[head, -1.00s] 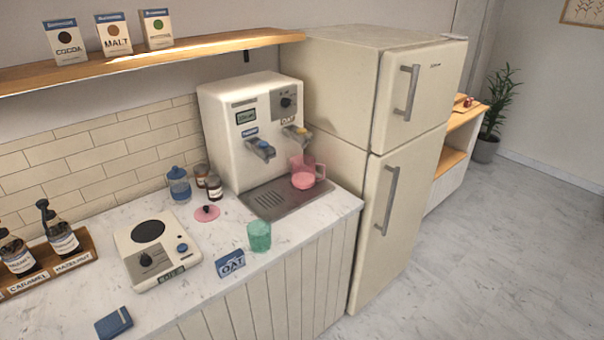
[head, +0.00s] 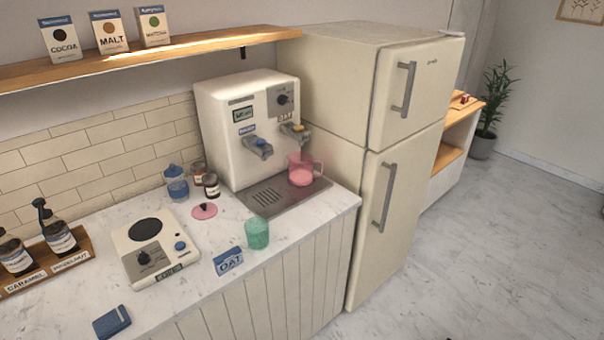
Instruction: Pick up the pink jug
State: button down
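The pink jug (head: 301,172) is see-through and stands upright on the dark drip tray (head: 266,209) of the cream dispenser, under the right-hand spout with the yellow top. Its handle points to the right. Something pink seems to be inside its lower part, but I cannot tell what. A pink lid-like disc (head: 204,211) with a dark knob lies on the counter left of the tray. My gripper is not in view.
The dispenser (head: 221,134) stands behind the jug and the fridge (head: 376,150) right of it. The floor in front is clear.

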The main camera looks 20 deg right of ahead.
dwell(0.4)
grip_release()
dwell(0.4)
